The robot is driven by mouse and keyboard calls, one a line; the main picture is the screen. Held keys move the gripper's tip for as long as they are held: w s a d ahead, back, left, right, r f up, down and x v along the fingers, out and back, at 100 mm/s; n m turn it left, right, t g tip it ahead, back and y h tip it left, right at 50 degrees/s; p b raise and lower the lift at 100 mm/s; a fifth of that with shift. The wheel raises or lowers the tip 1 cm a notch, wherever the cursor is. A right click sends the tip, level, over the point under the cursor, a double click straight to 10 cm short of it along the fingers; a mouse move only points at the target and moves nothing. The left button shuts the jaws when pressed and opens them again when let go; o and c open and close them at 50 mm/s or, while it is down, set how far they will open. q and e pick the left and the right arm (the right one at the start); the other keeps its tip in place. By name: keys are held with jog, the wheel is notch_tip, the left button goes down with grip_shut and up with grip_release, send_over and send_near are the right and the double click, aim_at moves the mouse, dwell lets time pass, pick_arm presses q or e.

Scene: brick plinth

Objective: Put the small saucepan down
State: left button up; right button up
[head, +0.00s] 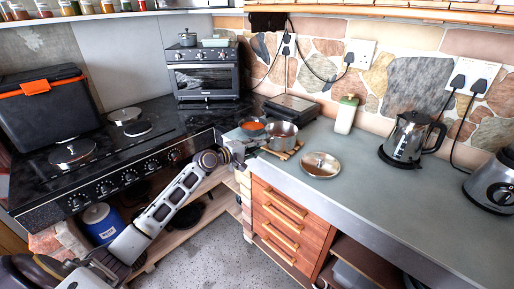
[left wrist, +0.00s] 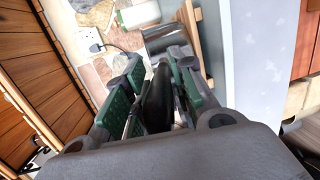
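The small saucepan (head: 283,134) is a shiny metal pan at the back left of the grey counter, at a wooden trivet (head: 284,151). I cannot tell whether it touches the trivet. My left gripper (head: 241,144) is at the pan's left, at the counter's left edge. In the left wrist view, its green-padded fingers (left wrist: 156,92) are closed around a dark handle (left wrist: 155,100), with the shiny pan wall (left wrist: 166,40) beyond. The trivet also shows there (left wrist: 194,22). The pan's base is mostly hidden. My right gripper is not in view.
A round metal lid (head: 320,164) lies right of the pan. An orange-filled vessel (head: 252,126) stands behind my gripper. A dark flat appliance (head: 291,107), white bottle (head: 346,114) and kettle (head: 411,138) stand farther back. The counter's front middle is clear.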

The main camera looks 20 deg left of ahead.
pick_arm(q)
jog(key=shift+o, duration=0.7)
jog(key=shift+s+r, duration=0.1)
jog(key=shift+r, duration=0.05)
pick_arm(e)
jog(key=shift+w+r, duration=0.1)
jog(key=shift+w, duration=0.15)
pick_arm(q)
jog(key=shift+v, duration=1.5)
jog(key=v, duration=0.8)
jog(key=shift+s+a+b, duration=0.2)
jog(key=shift+s+b, duration=0.15)
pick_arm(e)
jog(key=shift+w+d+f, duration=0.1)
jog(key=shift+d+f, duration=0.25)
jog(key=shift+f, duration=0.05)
pick_arm(q)
jog(key=shift+r, duration=0.15)
